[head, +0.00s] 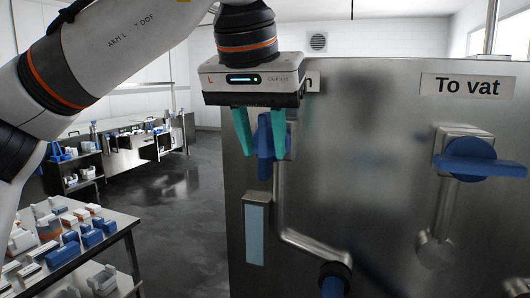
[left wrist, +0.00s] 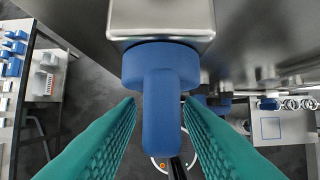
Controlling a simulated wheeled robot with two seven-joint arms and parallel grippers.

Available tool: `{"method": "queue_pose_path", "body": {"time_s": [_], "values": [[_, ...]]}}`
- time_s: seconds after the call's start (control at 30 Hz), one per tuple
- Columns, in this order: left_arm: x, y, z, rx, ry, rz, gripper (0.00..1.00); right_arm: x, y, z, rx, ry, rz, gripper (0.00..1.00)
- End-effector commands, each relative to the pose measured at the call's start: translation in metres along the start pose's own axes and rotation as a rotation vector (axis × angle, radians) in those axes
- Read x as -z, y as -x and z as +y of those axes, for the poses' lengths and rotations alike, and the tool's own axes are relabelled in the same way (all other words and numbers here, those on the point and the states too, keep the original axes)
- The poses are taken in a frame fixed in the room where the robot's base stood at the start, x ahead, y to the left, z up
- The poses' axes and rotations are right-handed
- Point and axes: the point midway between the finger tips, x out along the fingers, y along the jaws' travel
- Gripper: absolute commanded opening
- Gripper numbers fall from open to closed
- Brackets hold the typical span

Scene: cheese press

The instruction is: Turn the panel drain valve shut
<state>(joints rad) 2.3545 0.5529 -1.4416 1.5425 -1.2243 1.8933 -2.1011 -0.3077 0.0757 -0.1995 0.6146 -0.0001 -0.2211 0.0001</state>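The blue drain valve handle (head: 265,142) is on the left part of the steel panel (head: 345,150). It points downward, in line with the pipe below it. Its sign (head: 314,82) is mostly covered by my gripper; only an "n" shows. My left gripper (head: 264,153) is over the handle with its green fingers pointing down. In the left wrist view the handle (left wrist: 161,110) lies between the two fingers (left wrist: 158,125), with a visible gap on each side. The gripper is open and does not hold it. My right gripper is in neither view.
A second blue valve handle (head: 480,158) lies sideways under the "To vat" sign (head: 467,86). A bent pipe (head: 300,238) runs below the drain valve, and a pale blue strip (head: 255,235) is beside it. A table (head: 95,250) with small items stands at the left.

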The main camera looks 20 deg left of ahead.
Motion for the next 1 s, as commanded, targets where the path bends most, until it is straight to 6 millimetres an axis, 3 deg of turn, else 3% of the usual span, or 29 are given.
{"method": "queue_pose_path", "body": {"time_s": [0.2,0.5,0.53,0.73,1.0], "values": [[0.0,-0.02,0.0,0.001,0.0,0.0,0.34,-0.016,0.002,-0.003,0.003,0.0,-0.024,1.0],[0.0,-0.023,0.0,0.001,0.0,0.0,0.34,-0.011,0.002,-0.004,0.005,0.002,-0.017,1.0],[0.0,-0.023,0.0,0.001,0.0,0.0,0.32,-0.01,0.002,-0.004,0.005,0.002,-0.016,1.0],[0.0,-0.022,0.0,0.001,0.0,0.0,0.0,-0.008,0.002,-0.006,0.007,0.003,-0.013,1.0],[0.0,-0.023,0.0,0.014,0.005,0.0,0.0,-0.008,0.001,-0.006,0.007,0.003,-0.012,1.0]]}}
